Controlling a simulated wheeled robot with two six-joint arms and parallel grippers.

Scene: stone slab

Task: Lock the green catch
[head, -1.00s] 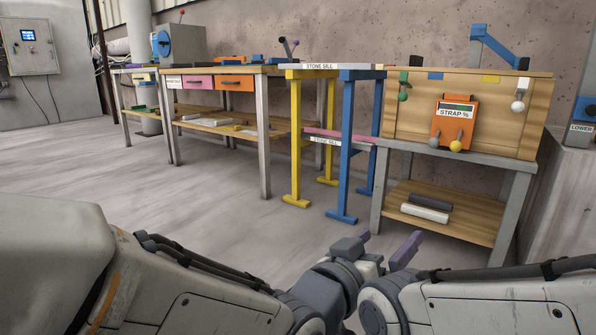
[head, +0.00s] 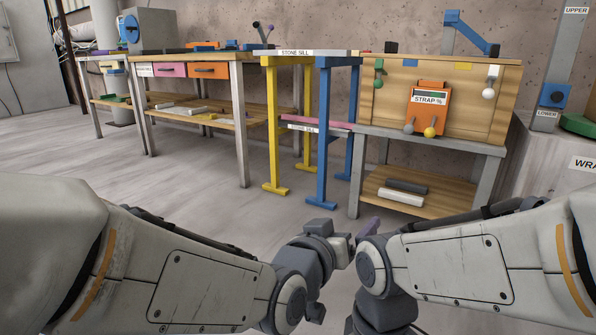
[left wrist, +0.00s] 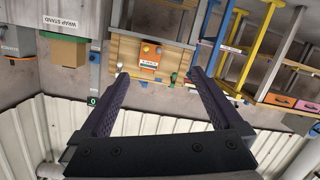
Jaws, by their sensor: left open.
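The green catch (head: 378,80) is a small green piece with a rounded end, hanging at the left of the wooden panel on the grey bench. In the left wrist view, which is upside down, it shows as a small green spot (left wrist: 174,77) between my fingertips in the picture. My left gripper (head: 357,236) is low in the head view, well short of the bench. Its two dark purple fingers are apart and empty in the left wrist view (left wrist: 157,74). My right arm comes in from the right; its gripper cannot be made out.
An orange strap box (head: 429,97) with grey and yellow knobs sits mid-panel. A white knob (head: 488,93) hangs to its right. A blue bracket (head: 470,34) rises behind the panel. Yellow (head: 271,130) and blue (head: 323,130) stands are left of the bench. Floor before the bench is clear.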

